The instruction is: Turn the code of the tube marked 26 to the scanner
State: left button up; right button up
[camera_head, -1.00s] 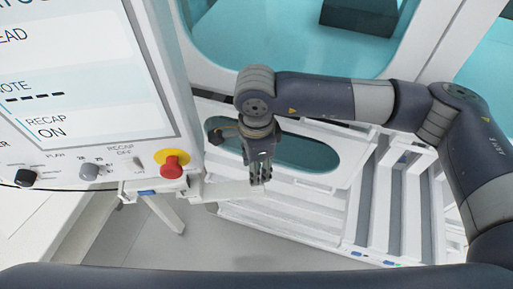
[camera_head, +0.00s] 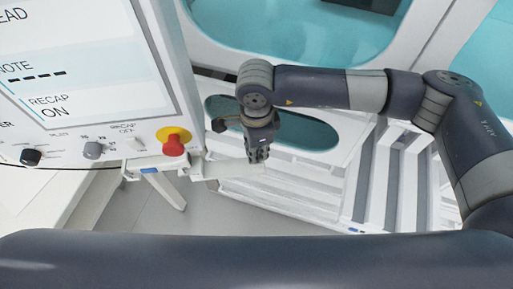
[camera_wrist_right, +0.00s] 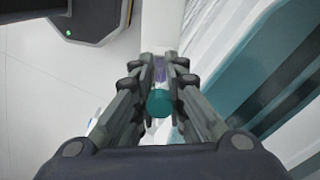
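My right gripper (camera_head: 258,157) hangs fingers-down beside the lower right corner of the control panel, close to a white ledge. In the right wrist view its fingers (camera_wrist_right: 161,68) are closed around a tube with a teal cap (camera_wrist_right: 160,103) and a purplish body (camera_wrist_right: 160,70). No number or code on the tube is readable, so I cannot tell whether it is the one marked 26. A dark rounded device with a green light (camera_wrist_right: 95,22) is at the upper left there; I cannot tell if it is the scanner. My left gripper is out of view.
The white control panel (camera_head: 85,60) with a red button on yellow (camera_head: 173,145) fills the left. A white ledge (camera_head: 235,170) lies just below the gripper. White slatted racks (camera_head: 300,185) and teal-windowed cabinets stand behind and right. Grey floor (camera_head: 220,215) shows below.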

grip_shut()
jog(key=shift+r+b, duration=0.25)
jog(key=shift+b, duration=0.1)
jog(key=shift+f+m+b, duration=0.15)
jog(key=shift+m+b, duration=0.65)
jog(key=shift+b, duration=0.1)
jog(key=shift+m+b, duration=0.3)
jog(key=shift+m, duration=0.2)
